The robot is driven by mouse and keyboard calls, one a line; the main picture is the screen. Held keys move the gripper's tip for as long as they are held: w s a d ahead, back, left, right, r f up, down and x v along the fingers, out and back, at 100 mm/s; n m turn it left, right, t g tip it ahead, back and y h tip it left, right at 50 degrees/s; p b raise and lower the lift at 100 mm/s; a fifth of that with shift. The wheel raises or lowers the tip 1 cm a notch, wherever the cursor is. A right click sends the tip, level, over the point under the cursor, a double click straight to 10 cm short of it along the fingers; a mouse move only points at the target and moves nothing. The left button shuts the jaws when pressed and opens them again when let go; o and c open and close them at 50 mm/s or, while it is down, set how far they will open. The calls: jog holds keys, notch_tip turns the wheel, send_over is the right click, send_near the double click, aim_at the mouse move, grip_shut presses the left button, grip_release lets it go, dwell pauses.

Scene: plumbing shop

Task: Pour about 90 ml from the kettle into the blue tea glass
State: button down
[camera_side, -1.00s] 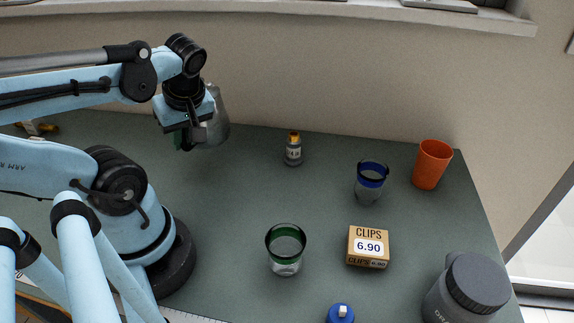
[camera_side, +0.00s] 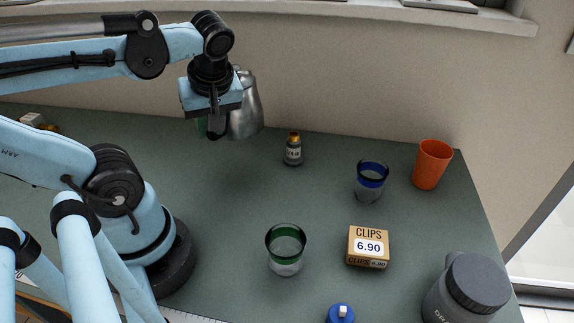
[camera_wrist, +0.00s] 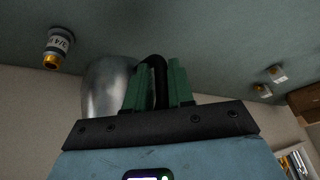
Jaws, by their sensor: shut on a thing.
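The kettle (camera_side: 246,108) is a grey metal vessel, held in the air above the back left of the table. It also shows in the wrist view (camera_wrist: 106,88), beside the green fingers. My gripper (camera_wrist: 162,85) is shut on the kettle's black handle; in the side view my gripper (camera_side: 212,125) partly hides the kettle. The kettle looks about upright. The blue tea glass (camera_side: 371,182), clear with a blue band at the rim, stands upright on the table to the right, well apart from the kettle. Its contents are hard to tell.
A green-rimmed glass (camera_side: 286,252), a CLIPS box (camera_side: 368,247), an orange cup (camera_side: 432,164), a grey jar (camera_side: 466,290) and a blue-topped item (camera_side: 340,314) stand around. The table (camera_side: 225,215) is clear at mid left.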

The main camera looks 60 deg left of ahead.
jog(key=w+a+m+t+h, duration=0.2)
jog(key=w+a+m+h, duration=0.1)
jog(key=w+m, duration=0.9)
jog(key=w+a+f+m+t+h, duration=0.1)
jog(key=w+a+m+h, duration=0.2)
jog(key=w+m, duration=0.9)
jog(key=shift+w+m+t+h, duration=0.3)
jog(key=shift+w+t+h, duration=0.1)
jog(key=shift+w, duration=0.15)
jog(key=d+r+m+y+p, duration=0.2)
jog(key=d+r+y, duration=0.3)
jog(key=d+y, duration=0.6)
jog(key=shift+m+p, duration=0.4)
jog(key=shift+d+r, duration=0.15)
jog(key=shift+d, duration=0.05)
